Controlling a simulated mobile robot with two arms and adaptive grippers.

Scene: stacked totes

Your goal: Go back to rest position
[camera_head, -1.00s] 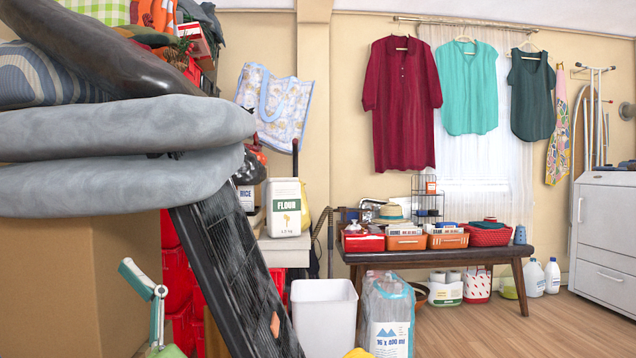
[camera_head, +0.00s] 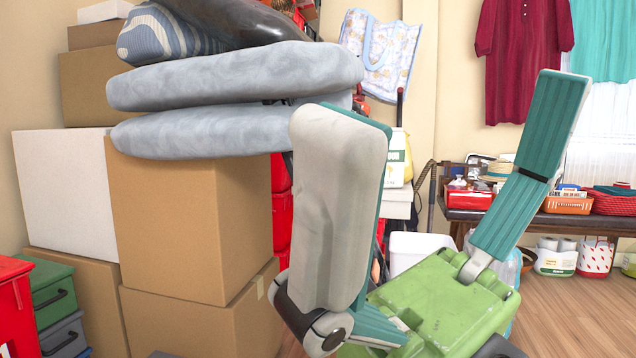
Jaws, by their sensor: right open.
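My right gripper (camera_head: 450,100) is large and close in the lower middle of the head view. It has a green body and two wide-spread teal fingers. The left finger shows a pale grey pad, and the right finger leans up to the right with a dark band across it. It is open and nothing is held between the fingers. It stands in front of the cardboard box stack and hides part of the white bin behind it. My left gripper is not in view.
Two grey cushions (camera_head: 235,78) lie on a big cardboard box (camera_head: 190,220), left of the gripper. Red (camera_head: 15,305) and green (camera_head: 50,295) containers stand at the lower left. A dark wooden bench (camera_head: 590,222) with baskets is at the right, with open floor (camera_head: 575,310) before it.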

